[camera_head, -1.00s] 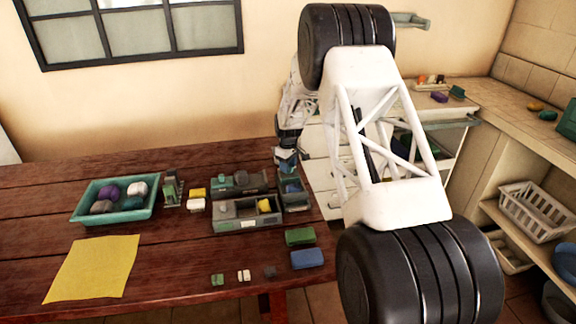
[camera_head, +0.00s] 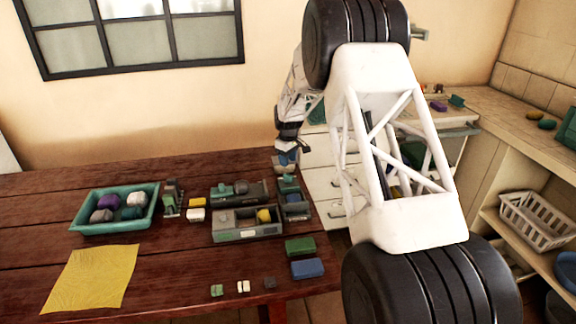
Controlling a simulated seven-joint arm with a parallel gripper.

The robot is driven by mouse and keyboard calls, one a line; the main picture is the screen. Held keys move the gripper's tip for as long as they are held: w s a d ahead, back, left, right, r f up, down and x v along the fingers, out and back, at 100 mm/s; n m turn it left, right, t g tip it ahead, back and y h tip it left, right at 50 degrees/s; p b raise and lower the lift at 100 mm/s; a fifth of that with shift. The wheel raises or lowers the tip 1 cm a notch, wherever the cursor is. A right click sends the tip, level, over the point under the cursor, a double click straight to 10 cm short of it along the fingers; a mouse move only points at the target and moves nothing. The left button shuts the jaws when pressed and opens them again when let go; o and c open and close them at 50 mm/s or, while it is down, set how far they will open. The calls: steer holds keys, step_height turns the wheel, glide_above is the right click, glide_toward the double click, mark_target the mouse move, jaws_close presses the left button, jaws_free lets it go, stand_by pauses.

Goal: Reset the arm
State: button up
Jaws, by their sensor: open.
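My gripper (camera_head: 287,165) is at the end of my white and black arm, above the far right part of the dark red wooden table (camera_head: 180,265). It points down, over the back end of a narrow grey container (camera_head: 295,208) with blue inside. It shows small in the picture, and a blue patch shows at its fingertips. I cannot tell whether that blue is part of the gripper or something behind it. My arm's large links hide part of the room on the right.
A teal tray (camera_head: 140,222) holds several rolled cloths. A yellow cloth (camera_head: 92,278) lies at the front left. A grey box (camera_head: 247,231) holds a yellow thing. A green block (camera_head: 300,246) and a blue block (camera_head: 307,268) lie near the right edge. A white basket (camera_head: 535,220) sits on the right shelf.

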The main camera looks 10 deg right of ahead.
steer(key=shift+r, duration=0.2)
steer(key=shift+s+r, duration=0.25)
steer(key=shift+r, duration=0.15)
steer(key=s+r+m+t, duration=0.1)
steer(key=s+r+m, duration=0.1)
steer(key=s+r, duration=1.1)
steer(key=s+r+m, duration=0.2)
steer(key=s+r, duration=0.7)
steer(key=s, duration=0.8)
steer(key=s+a+m+t, duration=0.1)
steer(key=s+m, duration=0.3)
steer(key=s, duration=2.9)
steer(key=shift+s+a+f+t, duration=0.15)
steer(key=shift+a+f+t, duration=0.1)
steer(key=shift+f+t, duration=0.05)
